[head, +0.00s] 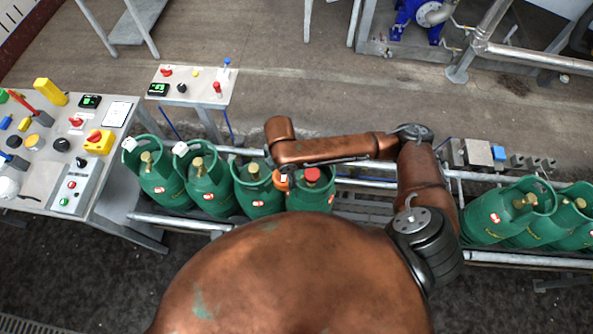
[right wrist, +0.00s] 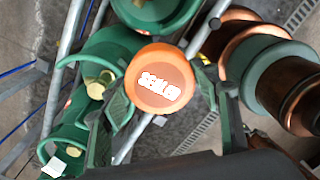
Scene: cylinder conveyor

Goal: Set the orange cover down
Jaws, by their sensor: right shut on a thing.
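The round orange cover (right wrist: 161,78), with white lettering on top, is between the two fingers of my right gripper (right wrist: 163,86), which is shut on it. In the head view the orange cover (head: 281,182) shows only in part, beside my forearm, between two green gas cylinders. The right gripper there is mostly hidden by my own arm. One green cylinder (head: 311,197) has a red cap (head: 313,174) on its valve. The green cylinder (head: 259,195) to its left has a bare brass valve. My left gripper is not in view.
Two more green cylinders (head: 164,187) with white tags stand further left on the conveyor (head: 178,221). Several cylinders (head: 497,214) stand at the right. A control table (head: 117,190) is at the left, and a small panel stand (head: 200,89) is behind the conveyor.

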